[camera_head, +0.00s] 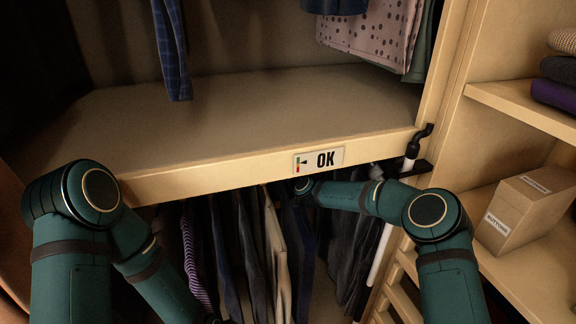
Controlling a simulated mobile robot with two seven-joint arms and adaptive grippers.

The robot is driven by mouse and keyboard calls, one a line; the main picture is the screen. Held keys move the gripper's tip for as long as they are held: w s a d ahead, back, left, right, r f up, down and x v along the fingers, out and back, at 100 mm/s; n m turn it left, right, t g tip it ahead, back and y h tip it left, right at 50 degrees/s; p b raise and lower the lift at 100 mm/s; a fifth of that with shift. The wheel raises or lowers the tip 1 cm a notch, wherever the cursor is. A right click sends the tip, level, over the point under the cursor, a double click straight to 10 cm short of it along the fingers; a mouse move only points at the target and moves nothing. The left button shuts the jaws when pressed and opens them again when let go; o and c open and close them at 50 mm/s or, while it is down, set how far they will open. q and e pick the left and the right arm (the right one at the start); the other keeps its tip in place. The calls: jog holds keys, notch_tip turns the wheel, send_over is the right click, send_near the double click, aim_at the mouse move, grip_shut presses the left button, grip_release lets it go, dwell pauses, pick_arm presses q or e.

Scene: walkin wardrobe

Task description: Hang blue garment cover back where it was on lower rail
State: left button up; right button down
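Several garments hang in a row below the shelf board, dark ones with a cream garment (276,255) among them. A dark navy hanging piece (300,240) beside the cream one may be the blue garment cover; I cannot tell for sure. The lower rail is hidden under the board. My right arm reaches in from the right, its far end just under the board's front edge by the navy piece; its gripper fingers are hidden. My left arm runs down past the striped garment to the bottom edge, and its gripper is out of view.
Right shelves hold a cardboard box (530,207) and folded clothes (556,82). Upper garments hang above the board.

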jog(key=shift+f, duration=0.1)
dwell(0.3)
jog(key=c, duration=0.9)
grip_release()
jog(key=shift+o, duration=0.2)
jog(key=shift+f, duration=0.15)
jog(key=shift+s, duration=0.1)
